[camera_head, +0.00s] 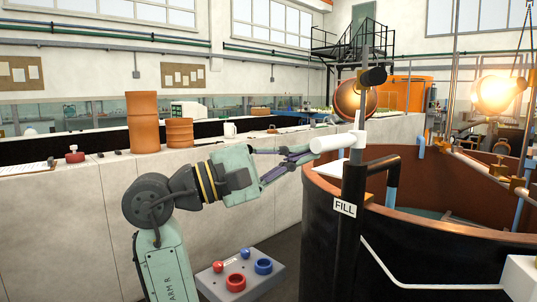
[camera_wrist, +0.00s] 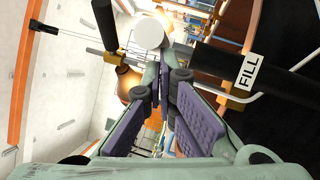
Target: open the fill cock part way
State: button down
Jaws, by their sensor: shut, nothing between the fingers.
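The fill cock stands at the rim of the large dark tank. It has a black upright post (camera_head: 350,200) with a white FILL label (camera_head: 345,208). A white cylindrical handle (camera_head: 333,143) sticks out from the post to the left, roughly level. In the wrist view the handle's round white end (camera_wrist: 150,33) faces me, and the FILL label (camera_wrist: 249,70) shows on the dark post. My gripper (camera_head: 311,155) is shut and empty, its fingertips close by the handle's free end. The fingertips (camera_wrist: 161,88) lie just below that end in the wrist view. I cannot tell whether they touch it.
The dark round tank (camera_head: 330,240) with pipes stands right. A pale wall (camera_head: 60,220) runs along the left, with terracotta pots (camera_head: 142,122), a white mug (camera_head: 230,129) and a red knob (camera_head: 75,154) on top. A grey button box (camera_head: 240,275) sits low in front.

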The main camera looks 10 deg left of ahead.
aim_at(323, 150)
jog(key=shift+s+d+r, duration=0.25)
jog(key=shift+d, duration=0.4)
jog(key=shift+s+d+r, duration=0.2)
jog(key=shift+s+d, duration=0.05)
jog(key=shift+d, duration=0.35)
jog(key=shift+p, duration=0.3)
jog(key=shift+s+d+r, duration=0.15)
jog(key=shift+s+d, duration=0.2)
jog(key=shift+d, duration=0.3)
jog(key=shift+w+a, duration=0.1)
